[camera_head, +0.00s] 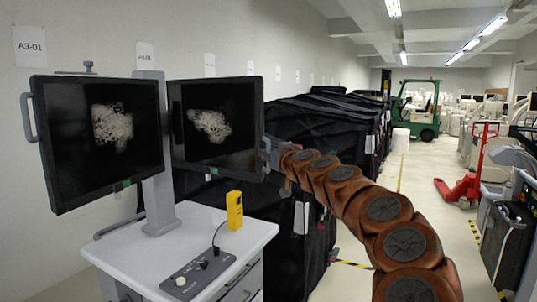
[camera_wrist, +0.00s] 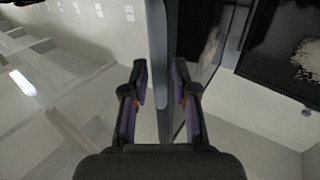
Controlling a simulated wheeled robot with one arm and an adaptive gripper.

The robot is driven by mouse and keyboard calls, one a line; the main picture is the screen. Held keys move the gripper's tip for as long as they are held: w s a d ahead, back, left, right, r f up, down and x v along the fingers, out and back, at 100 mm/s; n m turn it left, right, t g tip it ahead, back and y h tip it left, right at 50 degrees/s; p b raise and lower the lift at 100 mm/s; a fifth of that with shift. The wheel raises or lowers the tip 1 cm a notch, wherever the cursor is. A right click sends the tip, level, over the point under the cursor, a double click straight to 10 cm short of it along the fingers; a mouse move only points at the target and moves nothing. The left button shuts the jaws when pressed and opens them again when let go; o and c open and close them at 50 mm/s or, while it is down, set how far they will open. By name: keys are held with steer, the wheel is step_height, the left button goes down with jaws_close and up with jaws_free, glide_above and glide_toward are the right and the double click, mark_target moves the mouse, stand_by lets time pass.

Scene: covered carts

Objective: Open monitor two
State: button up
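Two black monitors stand on a grey post above a white cart. The left monitor (camera_head: 85,165) has a grey handle on its left edge. The right monitor (camera_head: 235,150) shows a pale grey scan; no number is readable on either. My gripper (camera_head: 270,152) is at the right monitor's right edge, where a handle is mostly hidden behind it. In the wrist view, the two fingers of my gripper (camera_wrist: 160,85) stand on either side of a grey upright bar (camera_wrist: 156,30). The gap is narrow, and I cannot tell whether both fingers press on it.
The cart top (camera_head: 190,235) carries a yellow device (camera_head: 234,210) and a grey control panel (camera_head: 198,273). Black covered carts (camera_head: 325,120) stand close behind my arm. The aisle to the right is open, with a red pallet jack (camera_head: 465,185) and a green forklift (camera_head: 420,108) farther off.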

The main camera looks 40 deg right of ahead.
jaws_close()
steer(key=shift+d, duration=0.2)
stand_by(0.4)
